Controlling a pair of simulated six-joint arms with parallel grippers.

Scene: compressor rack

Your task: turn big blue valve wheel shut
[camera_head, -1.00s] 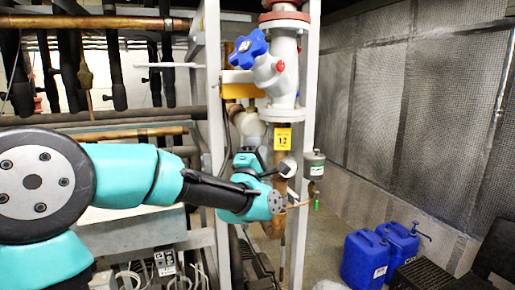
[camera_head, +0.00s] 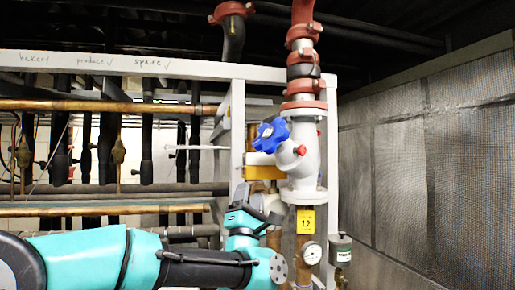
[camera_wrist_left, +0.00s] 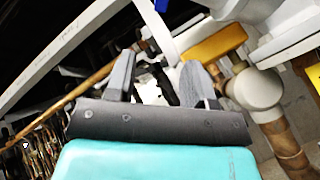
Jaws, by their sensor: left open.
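The big blue valve wheel (camera_head: 270,135) is a lobed handwheel on the left side of a white valve body (camera_head: 305,160), in the middle of the head view. My left gripper (camera_head: 240,192) is below and slightly left of the wheel, apart from it, its fingers small and partly hidden by the wrist. In the left wrist view the gripper (camera_wrist_left: 158,80) is open with nothing between its two grey fingers. A small blue patch (camera_wrist_left: 161,5) at the top edge of that view looks like part of the wheel. My right gripper is not in view.
A grey frame post (camera_head: 236,130) stands close left of the wheel. A yellow block (camera_head: 262,172) sits under the wheel, and also shows in the left wrist view (camera_wrist_left: 215,45). Below the valve are a yellow tag (camera_head: 306,220) and a gauge (camera_head: 312,253). Copper pipes (camera_head: 100,106) run left.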

